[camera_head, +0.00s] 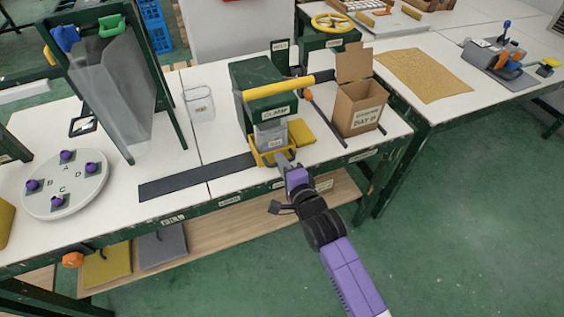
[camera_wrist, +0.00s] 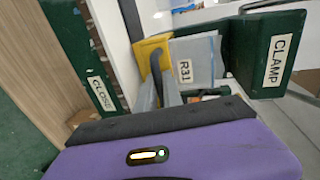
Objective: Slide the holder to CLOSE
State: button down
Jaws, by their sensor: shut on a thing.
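The yellow holder (camera_head: 256,156) sits at the front of the white bench, under the green clamp (camera_head: 255,75). A grey piece (camera_head: 270,135) stands in the holder; in the wrist view it bears the label R31 (camera_wrist: 186,70). My gripper (camera_head: 284,160) reaches in from the front right and is shut on the holder's front part. The wrist view shows the fingers (camera_wrist: 164,90) against the yellow holder (camera_wrist: 150,50); the exact grip point is partly hidden. A CLOSE label (camera_wrist: 102,94) is on the green front edge beside the gripper.
A dark strip (camera_head: 195,178) runs along the bench left of the holder. A yellow lever (camera_head: 280,88) crosses the clamp's front. A cardboard box (camera_head: 357,105) stands to the right, a round plate (camera_head: 40,200) with purple knobs far left. A yellow block (camera_head: 301,133) lies beside the holder.

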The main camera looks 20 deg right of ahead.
jog(key=shift+d+f, duration=0.1)
jog(key=shift+d, duration=0.25)
jog(key=c, duration=1.5)
grip_release()
jog(key=shift+s+a, duration=0.1)
jog(key=v, duration=0.7)
jog(key=shift+s, duration=0.35)
